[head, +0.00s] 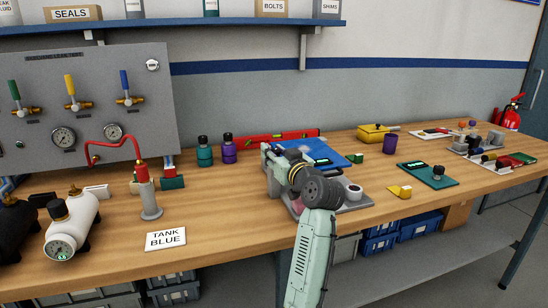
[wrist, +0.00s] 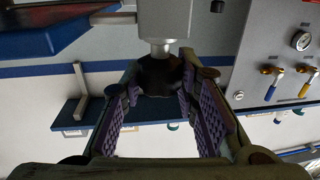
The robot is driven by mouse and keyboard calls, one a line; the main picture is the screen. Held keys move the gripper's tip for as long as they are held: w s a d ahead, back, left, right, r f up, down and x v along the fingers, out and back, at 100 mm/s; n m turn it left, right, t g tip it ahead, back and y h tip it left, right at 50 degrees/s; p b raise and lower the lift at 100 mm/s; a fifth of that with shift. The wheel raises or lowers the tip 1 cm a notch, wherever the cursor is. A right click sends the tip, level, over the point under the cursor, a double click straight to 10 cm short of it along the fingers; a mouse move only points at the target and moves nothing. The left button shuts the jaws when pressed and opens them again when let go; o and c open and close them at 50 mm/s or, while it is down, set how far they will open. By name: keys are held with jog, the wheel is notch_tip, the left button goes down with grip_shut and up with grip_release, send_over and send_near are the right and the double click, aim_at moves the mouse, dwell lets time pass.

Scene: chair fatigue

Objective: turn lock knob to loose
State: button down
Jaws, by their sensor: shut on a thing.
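A dark round knob (wrist: 160,74) sits below a pale grey block with a short metal neck in the wrist view. My gripper (wrist: 159,88) has its two purple-padded fingers on either side of the knob and is shut on it. The knob's markings are too dark to read. In the head view my arm and wrist stand over the middle of the bench and hide the knob and most of the grey fixture (head: 356,203) there.
A blue board (head: 343,151) and a red level (head: 285,136) lie behind my wrist. A yellow block (head: 399,191) and green device (head: 428,174) lie to the right. Left are a white tank (head: 73,222), a red-topped cylinder (head: 148,195) and the valve panel (head: 95,95).

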jog(key=n+g+y+b, duration=0.1)
jog(key=y, duration=0.1)
jog(key=n+g+y+b, duration=0.1)
jog(key=n+g+y, duration=0.1)
jog(key=shift+d+f+n+y, duration=0.15)
jog(key=shift+n+y, duration=0.15)
jog(key=shift+n+g+y+b, duration=0.55)
jog(key=shift+n+g+y, duration=0.95)
jog(key=shift+g, duration=0.4)
jog(key=c, duration=1.2)
grip_release()
jog(key=v, duration=1.1)
jog(key=shift+d, duration=0.35)
jog(key=shift+s, duration=0.1)
